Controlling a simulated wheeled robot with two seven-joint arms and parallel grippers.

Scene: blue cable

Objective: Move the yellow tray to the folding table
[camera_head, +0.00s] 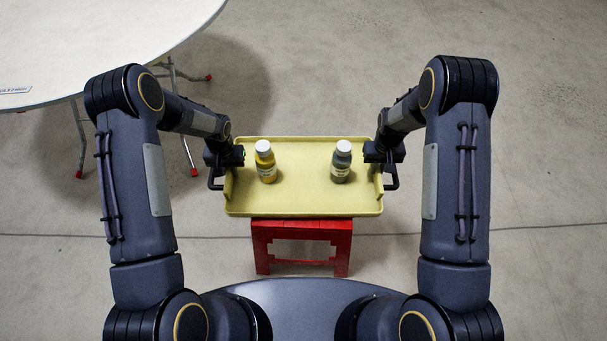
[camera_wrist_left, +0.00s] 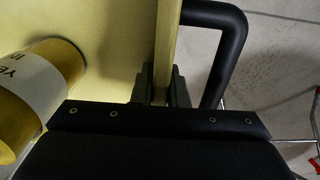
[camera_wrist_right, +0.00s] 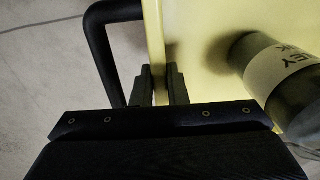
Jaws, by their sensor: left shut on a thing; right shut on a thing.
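The yellow tray (camera_head: 303,200) is in front of me in the head view, above or on a red stool. It carries a yellow bottle (camera_head: 266,166) on the left and a grey-green bottle (camera_head: 341,166) on the right, both upright. My left gripper (camera_head: 229,160) is shut on the tray's left wall, which also shows between its fingers in the left wrist view (camera_wrist_left: 165,50). My right gripper (camera_head: 378,158) is shut on the tray's right wall, as the right wrist view (camera_wrist_right: 156,50) shows. The white round folding table (camera_head: 110,40) is at the upper left.
The red stool (camera_head: 302,228) is directly below the tray; I cannot tell whether they touch. The folding table's thin legs with red feet (camera_head: 195,171) stand on the floor left of the tray. The concrete floor at right (camera_head: 550,150) is clear.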

